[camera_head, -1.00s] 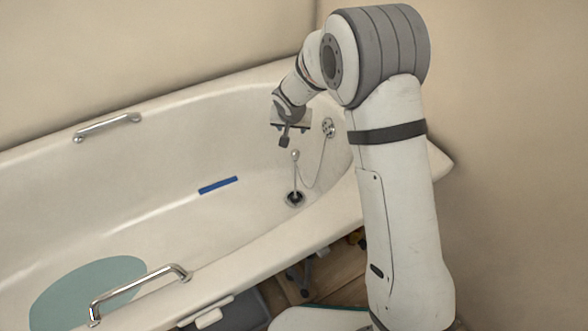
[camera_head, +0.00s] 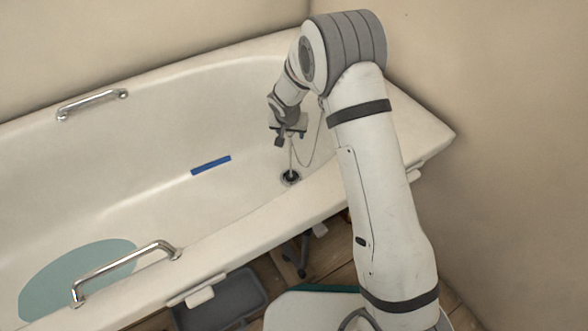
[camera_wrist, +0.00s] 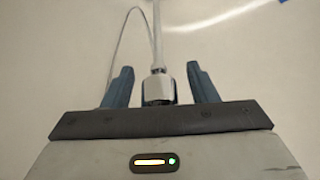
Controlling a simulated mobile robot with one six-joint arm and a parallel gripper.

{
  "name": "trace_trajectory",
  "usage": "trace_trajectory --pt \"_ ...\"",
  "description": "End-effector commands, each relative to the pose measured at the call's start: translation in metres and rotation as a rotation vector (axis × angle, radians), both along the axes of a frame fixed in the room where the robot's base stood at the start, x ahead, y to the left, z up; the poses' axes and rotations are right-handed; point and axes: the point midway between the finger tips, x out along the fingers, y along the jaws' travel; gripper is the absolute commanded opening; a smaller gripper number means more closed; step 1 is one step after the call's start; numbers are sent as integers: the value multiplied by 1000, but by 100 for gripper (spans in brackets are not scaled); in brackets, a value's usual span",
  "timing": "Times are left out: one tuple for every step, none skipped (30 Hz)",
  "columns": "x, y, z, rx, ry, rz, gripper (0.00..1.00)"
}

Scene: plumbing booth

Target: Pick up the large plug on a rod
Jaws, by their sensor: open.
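The plug (camera_head: 290,178) sits at the drain in the tub floor, dark and small in the head view. Its thin rod (camera_head: 291,156) rises from it to my gripper (camera_head: 291,132). In the wrist view, the rod (camera_wrist: 155,30) ends in a shiny metal fitting (camera_wrist: 158,88) near the palm. My gripper (camera_wrist: 162,76) is open. Its two blue-grey fingers stand on either side of the fitting, with visible gaps on both sides. The rod's top is hidden by my gripper in the head view.
A thin chain (camera_head: 310,158) hangs in a loop right of the rod and also shows in the wrist view (camera_wrist: 114,45). The white tub (camera_head: 215,120) has grab rails (camera_head: 125,268) on its rims. A blue strip (camera_head: 211,165) and teal mat (camera_head: 75,278) lie inside.

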Motion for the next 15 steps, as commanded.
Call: trace_trajectory --pt "0 0 1 0 -1 0 53" --pt "0 0 1 0 -1 0 53" --pt "0 0 1 0 -1 0 53" --pt "0 0 1 0 -1 0 50" --pt "0 0 1 0 -1 0 48" --pt "0 0 1 0 -1 0 45" --pt "0 0 1 0 -1 0 42" --pt "0 0 1 0 -1 0 40" --pt "0 0 1 0 -1 0 36" --pt "0 0 1 0 -1 0 34" --pt "0 0 2 0 -1 0 32" --pt "0 -1 2 0 -1 0 28" --pt "0 -1 2 0 -1 0 26" --pt "0 -1 2 0 -1 -1 23" --pt "0 -1 2 0 -1 -1 20"
